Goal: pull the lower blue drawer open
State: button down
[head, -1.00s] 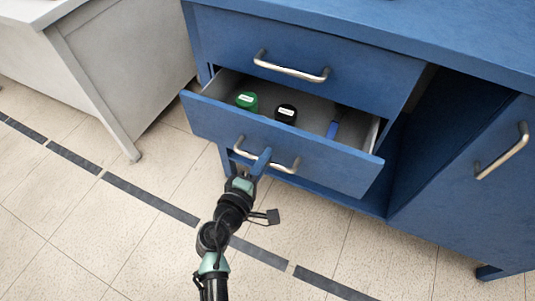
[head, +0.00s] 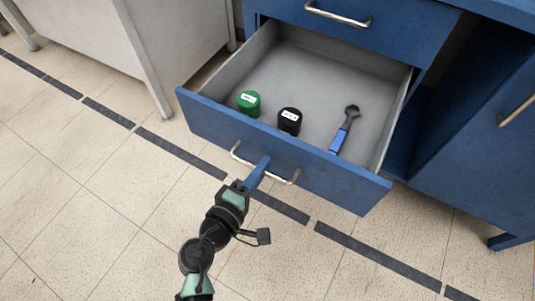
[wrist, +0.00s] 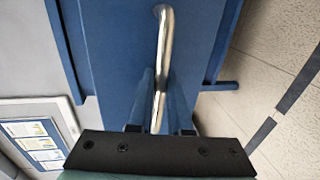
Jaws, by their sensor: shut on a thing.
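The lower blue drawer (head: 330,178) stands well out from the blue cabinet, with its grey inside (head: 320,80) in view. Its metal bar handle (head: 285,180) runs across the front; in the wrist view the handle (wrist: 162,50) runs upright between my two blue fingers. My gripper (head: 258,172) is shut on this handle, near its middle. In the drawer a green-capped container (head: 249,103) and a black-capped one (head: 290,121) stand near the front. A wrench with a blue grip (head: 340,138) lies to their right.
The upper drawer (head: 400,38) is shut above. An open compartment (head: 440,100) and a blue door (head: 480,150) are to the right. A grey desk (head: 110,50) stands at the left. The tiled floor (head: 90,210) in front is clear, crossed by dark dashes.

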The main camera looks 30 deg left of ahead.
jog(key=shift+s, duration=0.55)
jog(key=c, duration=0.8)
grip_release()
jog(key=shift+c, duration=0.2)
jog(key=p+v, duration=0.1)
jog(key=v, duration=1.2)
jog(key=shift+p, duration=0.35)
